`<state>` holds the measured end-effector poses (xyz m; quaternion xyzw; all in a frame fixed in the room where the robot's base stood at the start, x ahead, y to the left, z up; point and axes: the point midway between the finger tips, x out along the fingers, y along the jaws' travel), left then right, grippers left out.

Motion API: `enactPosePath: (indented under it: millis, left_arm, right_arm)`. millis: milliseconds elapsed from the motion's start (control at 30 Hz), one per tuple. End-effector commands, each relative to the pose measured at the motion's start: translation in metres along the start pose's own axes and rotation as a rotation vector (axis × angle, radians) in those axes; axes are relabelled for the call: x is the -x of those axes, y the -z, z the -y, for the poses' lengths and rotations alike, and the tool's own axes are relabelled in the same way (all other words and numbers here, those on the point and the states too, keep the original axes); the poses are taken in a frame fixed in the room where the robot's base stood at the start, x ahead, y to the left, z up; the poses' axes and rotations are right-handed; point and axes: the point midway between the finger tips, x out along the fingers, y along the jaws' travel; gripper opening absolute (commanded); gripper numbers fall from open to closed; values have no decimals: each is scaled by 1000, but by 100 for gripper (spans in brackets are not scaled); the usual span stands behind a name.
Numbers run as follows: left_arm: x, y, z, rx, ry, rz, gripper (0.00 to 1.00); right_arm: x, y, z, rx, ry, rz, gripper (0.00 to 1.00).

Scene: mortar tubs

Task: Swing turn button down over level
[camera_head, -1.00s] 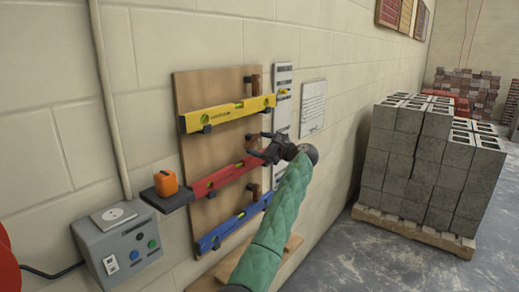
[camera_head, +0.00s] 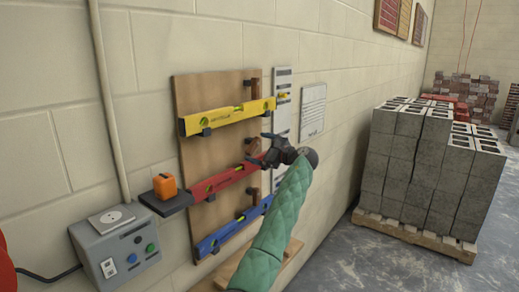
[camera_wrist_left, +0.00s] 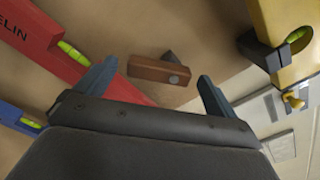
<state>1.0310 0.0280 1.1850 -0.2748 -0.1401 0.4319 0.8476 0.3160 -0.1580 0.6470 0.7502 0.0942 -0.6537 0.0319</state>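Yellow (camera_head: 222,117), red (camera_head: 215,185) and blue (camera_head: 225,236) levels lie in brackets on a wooden board (camera_head: 195,95) on the wall. Brown turn buttons stand by their right ends, a top one (camera_head: 253,80) and a low one (camera_head: 252,196) among them. My left gripper (camera_head: 266,149) is near the red level's right end. In the left wrist view, that gripper (camera_wrist_left: 155,85) is open. The middle wooden turn button (camera_wrist_left: 155,77) shows between its fingers, slanted relative to the red level (camera_wrist_left: 45,45), clear of its face. Contact with the fingers is not evident. My right gripper is out of view.
A grey socket box (camera_head: 118,248) and a small shelf with an orange tool (camera_head: 165,186) are left of the board. A white strip (camera_head: 282,105) and a notice (camera_head: 312,112) hang to its right. Grey blocks on a pallet (camera_head: 405,228) stand farther right.

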Motion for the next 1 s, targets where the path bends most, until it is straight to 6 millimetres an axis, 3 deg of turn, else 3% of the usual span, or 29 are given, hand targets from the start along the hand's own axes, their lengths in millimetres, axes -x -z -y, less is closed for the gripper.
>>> enactPosePath:
  millis: [333,400,633,800,1000]
  left_arm:
    - [12,2,-1,0,1,-1,95]
    - [20,2,-1,0,1,-1,95]
    - [55,2,-1,1,2,-1,95]
    - [72,2,0,0,0,-1,95]
    - [78,1,0,-1,0,0,95]
  right_arm:
    - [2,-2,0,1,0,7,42]
    - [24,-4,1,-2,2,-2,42]
    - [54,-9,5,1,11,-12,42]
    - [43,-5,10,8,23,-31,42]
    - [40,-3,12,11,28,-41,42]
